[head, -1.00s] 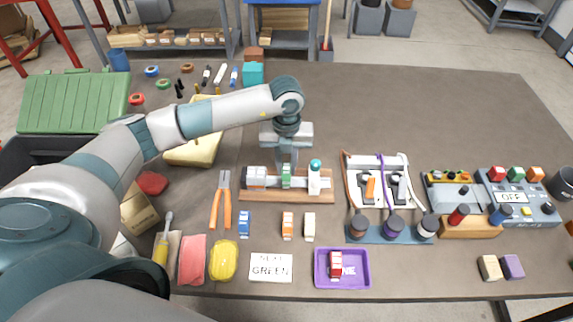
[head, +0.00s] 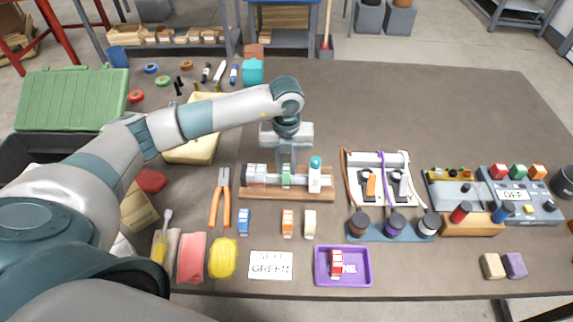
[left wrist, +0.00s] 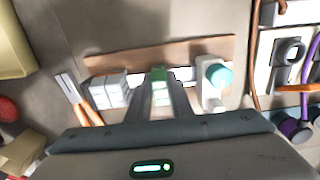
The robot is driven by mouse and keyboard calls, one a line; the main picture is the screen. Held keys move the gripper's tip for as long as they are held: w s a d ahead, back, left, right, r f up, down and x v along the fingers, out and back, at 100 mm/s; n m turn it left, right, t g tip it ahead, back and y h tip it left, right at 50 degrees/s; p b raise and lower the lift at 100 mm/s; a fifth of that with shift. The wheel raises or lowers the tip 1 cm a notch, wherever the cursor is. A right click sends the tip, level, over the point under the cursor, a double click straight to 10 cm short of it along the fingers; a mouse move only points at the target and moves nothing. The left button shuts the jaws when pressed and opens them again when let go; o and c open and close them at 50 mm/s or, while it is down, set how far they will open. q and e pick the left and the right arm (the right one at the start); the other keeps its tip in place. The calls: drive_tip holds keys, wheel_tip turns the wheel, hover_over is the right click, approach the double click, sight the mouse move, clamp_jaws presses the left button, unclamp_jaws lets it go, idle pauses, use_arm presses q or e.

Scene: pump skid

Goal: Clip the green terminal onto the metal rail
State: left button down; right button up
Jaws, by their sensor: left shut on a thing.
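The green terminal (head: 286,180) is at the metal rail (head: 300,182), between the grey-white blocks (head: 256,175) on the left and a white part with a teal knob (head: 315,175) on the right. The rail sits on a wooden board (head: 300,197). My left gripper (head: 286,168) points down from above and is shut on the green terminal. In the left wrist view the terminal (left wrist: 159,82) is between the fingers (left wrist: 158,100), over the rail (left wrist: 183,75). I cannot tell whether it is seated on the rail. My right gripper is not in view.
Blue (head: 244,222), orange (head: 288,224) and cream (head: 310,224) terminals stand in front of the board. A card reading "NEXT GREEN" (head: 270,265) and a purple tray (head: 362,277) holding a red terminal lie nearer.

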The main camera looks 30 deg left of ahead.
use_arm(q)
drive_tip(key=shift+f, duration=0.4)
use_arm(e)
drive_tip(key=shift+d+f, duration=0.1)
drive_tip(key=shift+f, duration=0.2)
use_arm(q)
drive_tip(key=c, duration=1.5)
unclamp_jaws()
drive_tip(key=shift+r, duration=0.1)
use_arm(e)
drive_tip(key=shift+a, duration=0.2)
use_arm(q)
drive_tip(key=shift+r+b, duration=0.55)
drive_tip(key=shift+r, duration=0.3)
wheel_tip(320, 180, up, 4)
drive_tip(key=shift+r+b, duration=0.1)
drive_tip(key=shift+b, duration=0.5)
drive_tip(key=shift+r+b, duration=1)
drive_tip(key=shift+r, duration=4.7)
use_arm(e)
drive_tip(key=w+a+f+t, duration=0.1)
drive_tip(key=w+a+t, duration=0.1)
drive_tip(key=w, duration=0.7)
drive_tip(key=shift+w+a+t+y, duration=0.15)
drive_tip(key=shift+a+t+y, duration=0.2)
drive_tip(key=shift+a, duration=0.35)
